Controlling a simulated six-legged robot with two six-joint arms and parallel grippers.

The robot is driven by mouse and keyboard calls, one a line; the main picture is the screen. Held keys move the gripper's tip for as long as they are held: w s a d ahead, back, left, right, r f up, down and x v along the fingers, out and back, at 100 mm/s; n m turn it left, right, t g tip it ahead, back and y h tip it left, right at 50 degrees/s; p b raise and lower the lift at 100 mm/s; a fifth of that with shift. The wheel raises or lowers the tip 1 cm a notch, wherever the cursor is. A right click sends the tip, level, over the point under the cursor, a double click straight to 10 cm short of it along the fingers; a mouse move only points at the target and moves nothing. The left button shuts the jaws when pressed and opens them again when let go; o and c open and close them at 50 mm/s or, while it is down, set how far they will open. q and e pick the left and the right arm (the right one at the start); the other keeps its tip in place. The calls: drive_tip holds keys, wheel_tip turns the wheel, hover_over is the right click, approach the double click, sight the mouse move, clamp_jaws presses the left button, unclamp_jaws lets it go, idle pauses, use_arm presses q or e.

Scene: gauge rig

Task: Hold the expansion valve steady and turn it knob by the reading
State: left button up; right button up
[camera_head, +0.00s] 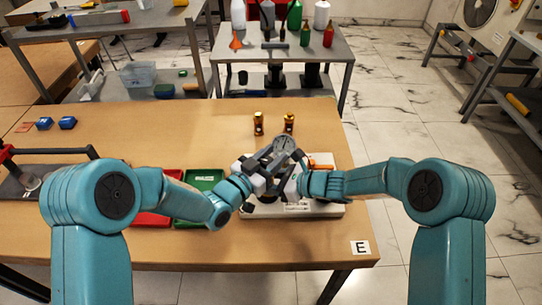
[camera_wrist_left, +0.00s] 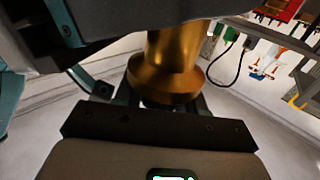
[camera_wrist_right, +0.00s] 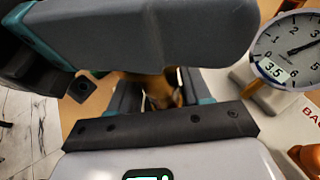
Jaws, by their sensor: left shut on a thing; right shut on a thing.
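The gauge (camera_head: 286,144) stands at the middle of the rig, partly behind my grippers in the head view. In the right wrist view its white dial (camera_wrist_right: 292,48) has a dark needle pointing right, near the 3, and a small display (camera_wrist_right: 272,70) that seems to read 35. My left gripper (camera_head: 268,178) is shut on a brass cylindrical part with a wide collar (camera_wrist_left: 165,75), which appears to be the valve. My right gripper (camera_head: 293,182) is close beside it, shut on a brass part (camera_wrist_right: 158,88) mostly hidden between its fingers, apparently the knob.
The light rig base (camera_head: 310,209) sits under my grippers. Two brass fittings (camera_head: 258,124) (camera_head: 289,122) stand behind it. A red tray (camera_head: 150,219) and a green tray (camera_head: 205,178) lie to the left, with blue blocks (camera_head: 67,122) farther left. A card marked E (camera_head: 360,247) is front right.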

use_arm(q)
drive_tip(key=shift+s+d+m+g+h, duration=0.1)
drive_tip(key=shift+s+m+g+h, duration=0.05)
drive_tip(key=shift+m+g+h, duration=1.35)
drive_tip(key=shift+g, duration=0.3)
drive_tip(key=o, duration=1)
drive_tip(key=v, duration=1.2)
drive_tip(key=shift+s, duration=0.1)
use_arm(e)
drive_tip(key=o, duration=1.3)
